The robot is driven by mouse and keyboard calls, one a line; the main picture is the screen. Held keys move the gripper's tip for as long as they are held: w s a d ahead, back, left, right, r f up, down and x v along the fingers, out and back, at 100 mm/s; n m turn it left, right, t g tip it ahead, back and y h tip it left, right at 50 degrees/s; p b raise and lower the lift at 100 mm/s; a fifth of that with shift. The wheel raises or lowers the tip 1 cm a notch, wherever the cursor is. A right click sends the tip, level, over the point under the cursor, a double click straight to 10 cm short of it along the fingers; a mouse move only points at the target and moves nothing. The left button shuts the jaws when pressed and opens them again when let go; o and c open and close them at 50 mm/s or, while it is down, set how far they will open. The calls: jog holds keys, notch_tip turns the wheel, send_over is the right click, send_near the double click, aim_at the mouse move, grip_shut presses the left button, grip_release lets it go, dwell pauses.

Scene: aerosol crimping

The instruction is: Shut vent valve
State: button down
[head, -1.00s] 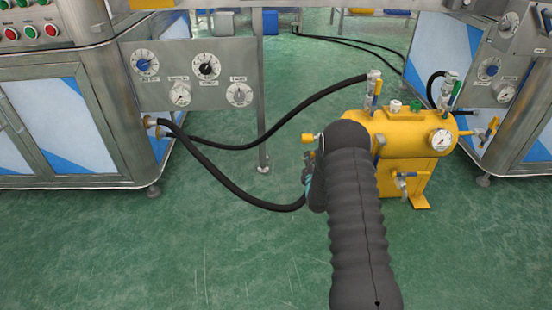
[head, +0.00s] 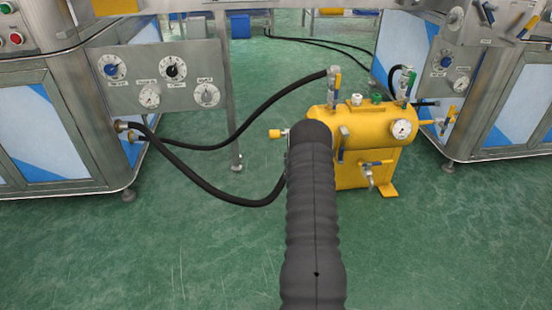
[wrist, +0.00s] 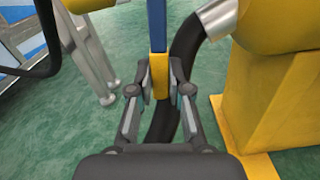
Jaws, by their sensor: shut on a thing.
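My gripper (wrist: 160,72) shows in the wrist view, its two fingers closed on a flat lever (wrist: 157,28) that is blue above and yellow at the end between the fingertips. The lever stands nearly upright in that view, beside the yellow tank (wrist: 268,95). In the head view my arm hides the gripper and the held lever at the left side of the yellow tank (head: 368,124). I cannot read a label that tells which valve this is.
A black hose (wrist: 187,45) runs close behind the lever. A steel gauge panel (head: 150,82) is at left. Green floor in front is open.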

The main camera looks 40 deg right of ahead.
jog(key=shift+s+f, duration=0.2)
jog(key=shift+f, duration=0.05)
jog(key=c, duration=1.1)
grip_release()
jog(key=shift+d, duration=0.1)
jog(key=shift+r, duration=0.1)
jog(key=v, duration=1.2)
jog(key=shift+r, duration=0.1)
